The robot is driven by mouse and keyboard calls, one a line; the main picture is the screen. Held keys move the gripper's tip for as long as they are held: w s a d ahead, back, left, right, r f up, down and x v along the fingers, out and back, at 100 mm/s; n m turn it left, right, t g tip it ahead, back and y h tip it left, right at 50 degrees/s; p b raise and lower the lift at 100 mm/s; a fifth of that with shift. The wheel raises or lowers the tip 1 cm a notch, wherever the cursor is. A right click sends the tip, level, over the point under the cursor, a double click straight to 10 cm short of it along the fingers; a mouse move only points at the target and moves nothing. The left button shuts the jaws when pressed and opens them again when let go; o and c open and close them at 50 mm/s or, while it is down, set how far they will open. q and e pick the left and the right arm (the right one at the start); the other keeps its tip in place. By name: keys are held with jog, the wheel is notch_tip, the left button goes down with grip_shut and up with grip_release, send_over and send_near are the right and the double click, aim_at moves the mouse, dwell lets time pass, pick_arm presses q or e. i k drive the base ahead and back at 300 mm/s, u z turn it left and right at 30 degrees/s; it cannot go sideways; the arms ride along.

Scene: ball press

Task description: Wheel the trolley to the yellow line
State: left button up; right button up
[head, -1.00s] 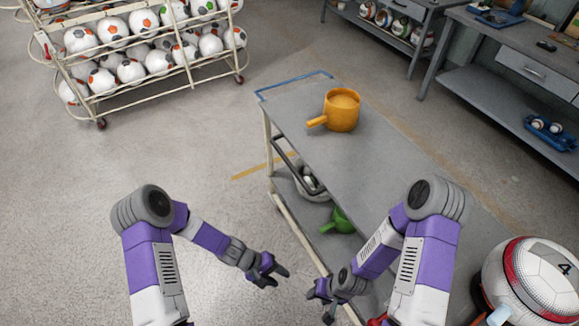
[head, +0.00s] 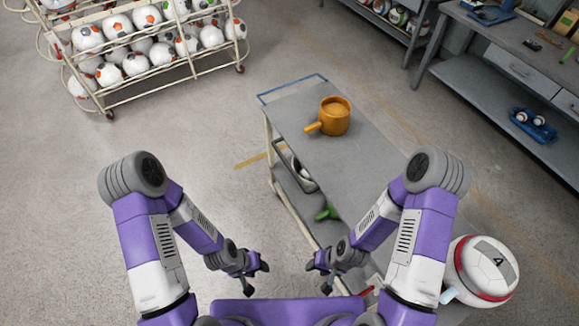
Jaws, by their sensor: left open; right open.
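The trolley (head: 362,165) has a grey top, pale legs and a blue handle (head: 291,88) at its far end. An orange pot (head: 335,117) stands on its top. My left gripper (head: 254,279) is open and empty over the floor, left of the trolley. My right gripper (head: 320,276) is open at the trolley's near left side; I cannot tell whether it touches.
A rack of balls (head: 148,60) stands at the upper left. Workbenches (head: 500,50) line the upper right. A white and red ball-shaped object (head: 484,268) is at the lower right, beside my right arm. The floor to the left is clear.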

aim_at(353, 169)
jog(key=k, duration=1.25)
jog(key=z, duration=0.2)
jog(key=i, duration=1.15)
jog(key=u, duration=0.9)
jog(key=i, duration=0.65)
jog(key=u, duration=0.45)
